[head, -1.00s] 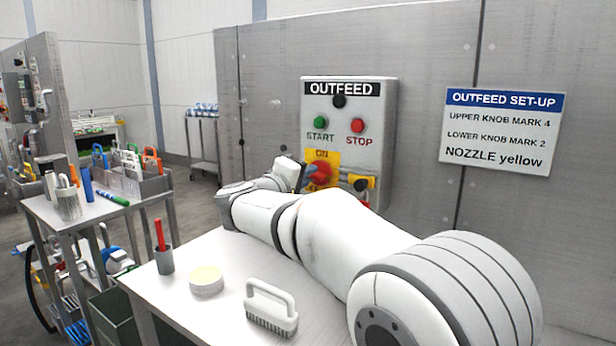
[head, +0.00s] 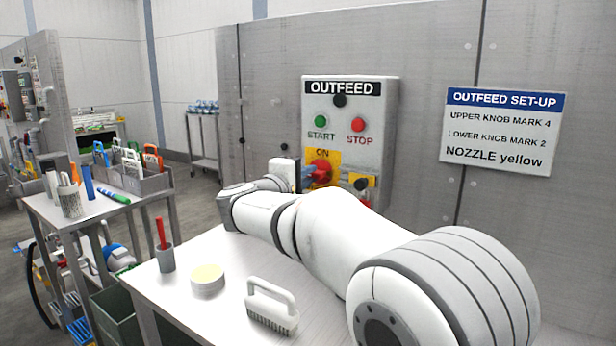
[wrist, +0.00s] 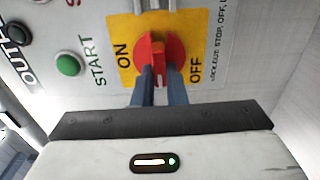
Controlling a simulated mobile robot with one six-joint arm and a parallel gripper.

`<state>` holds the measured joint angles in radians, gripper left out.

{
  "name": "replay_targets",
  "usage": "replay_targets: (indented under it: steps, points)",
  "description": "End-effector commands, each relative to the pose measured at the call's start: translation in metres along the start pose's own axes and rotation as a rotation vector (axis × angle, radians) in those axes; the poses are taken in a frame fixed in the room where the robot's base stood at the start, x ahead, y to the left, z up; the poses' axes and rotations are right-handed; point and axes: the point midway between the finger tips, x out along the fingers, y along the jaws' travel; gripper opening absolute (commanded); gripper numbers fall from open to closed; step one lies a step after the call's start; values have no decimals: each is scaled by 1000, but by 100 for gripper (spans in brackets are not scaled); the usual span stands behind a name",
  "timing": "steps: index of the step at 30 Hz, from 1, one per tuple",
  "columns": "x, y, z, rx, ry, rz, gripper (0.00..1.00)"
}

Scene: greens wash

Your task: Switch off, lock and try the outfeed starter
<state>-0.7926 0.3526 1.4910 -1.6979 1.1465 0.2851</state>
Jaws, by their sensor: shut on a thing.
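The outfeed starter (head: 349,105) is a light grey box on the wall, with a green START button (head: 320,121) and a red STOP button (head: 358,124). Its red rotary switch (head: 322,170) sits on a yellow plate (head: 334,155); ON and OFF labels show in the wrist view. My gripper (wrist: 160,84) is shut on the red switch handle (wrist: 158,52), one blue-grey finger on each side. In the wrist view the handle lies between ON and OFF across the picture; its exact setting is unclear. My arm partly hides the box's lower part.
A white table (head: 225,318) in front holds a brush (head: 271,306), a round pale-yellow tub (head: 207,279) and a cup with a red stick (head: 165,257). A cart (head: 95,207) at left carries a rack of coloured loop-shaped things (head: 135,170). A set-up sign (head: 501,130) hangs right.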

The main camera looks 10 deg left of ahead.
Motion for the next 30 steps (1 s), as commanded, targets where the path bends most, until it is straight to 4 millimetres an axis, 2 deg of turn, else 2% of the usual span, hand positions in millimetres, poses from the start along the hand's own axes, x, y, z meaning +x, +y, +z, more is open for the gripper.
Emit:
replay_targets:
  steps: [2,3,11,20,30]
  points:
    - [0,-1,0,-3,0,-1,0]
    - [0,-1,0,-2,0,-1,12]
    - [0,-1,0,-1,0,-1,33]
    - [-5,0,-1,0,2,-1,33]
    - [-59,0,-1,0,3,-1,33]
